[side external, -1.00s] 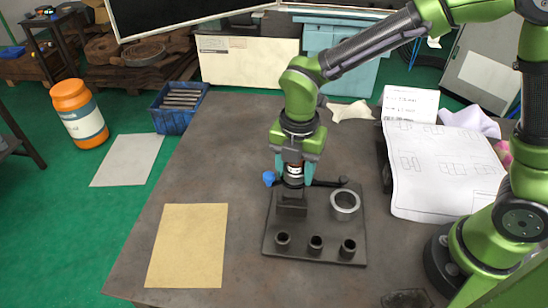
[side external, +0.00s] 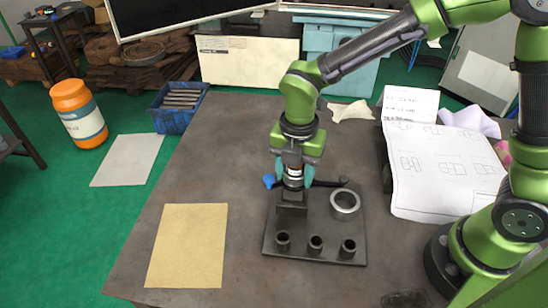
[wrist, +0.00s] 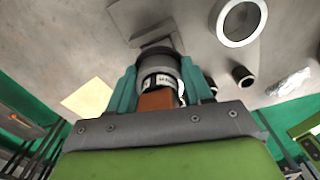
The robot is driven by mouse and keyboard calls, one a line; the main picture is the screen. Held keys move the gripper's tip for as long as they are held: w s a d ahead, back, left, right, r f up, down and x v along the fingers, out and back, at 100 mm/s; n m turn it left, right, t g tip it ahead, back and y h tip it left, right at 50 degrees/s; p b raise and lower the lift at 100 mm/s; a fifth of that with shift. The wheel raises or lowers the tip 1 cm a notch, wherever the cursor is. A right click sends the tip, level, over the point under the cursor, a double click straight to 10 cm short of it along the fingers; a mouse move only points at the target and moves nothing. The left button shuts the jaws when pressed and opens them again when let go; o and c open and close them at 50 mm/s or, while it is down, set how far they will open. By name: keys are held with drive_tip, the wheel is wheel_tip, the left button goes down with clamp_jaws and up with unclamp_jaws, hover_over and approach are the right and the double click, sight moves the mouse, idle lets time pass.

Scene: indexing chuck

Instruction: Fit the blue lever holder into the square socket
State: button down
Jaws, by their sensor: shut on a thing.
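My gripper (side external: 293,182) is shut on a dark, round-bodied holder (side external: 293,171) with a white label band. In the wrist view, the teal fingers (wrist: 160,88) clasp the holder (wrist: 158,66), and an orange-brown patch shows on its near side. A blue knob (side external: 269,181) shows left of the fingers and a dark lever runs to the right; how they join the holder is hidden. The dark square socket block (side external: 291,209) stands on the base plate directly below the holder. I cannot tell whether the holder's lower end is inside the socket or just above it.
The dark base plate (side external: 272,243) also bears a wide grey ring (side external: 345,202) at right and several small dark cups along its front. A tan sheet (side external: 187,246) lies at left, and a drawing (side external: 445,175) lies at right. The tabletop between is mostly clear.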

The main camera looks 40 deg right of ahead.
drive_tip(key=shift+f, duration=1.95)
idle(0.3)
drive_tip(key=shift+c, duration=1.9)
unclamp_jaws()
wheel_tip(320, 180, up, 17)
drive_tip(key=shift+f, duration=0.1)
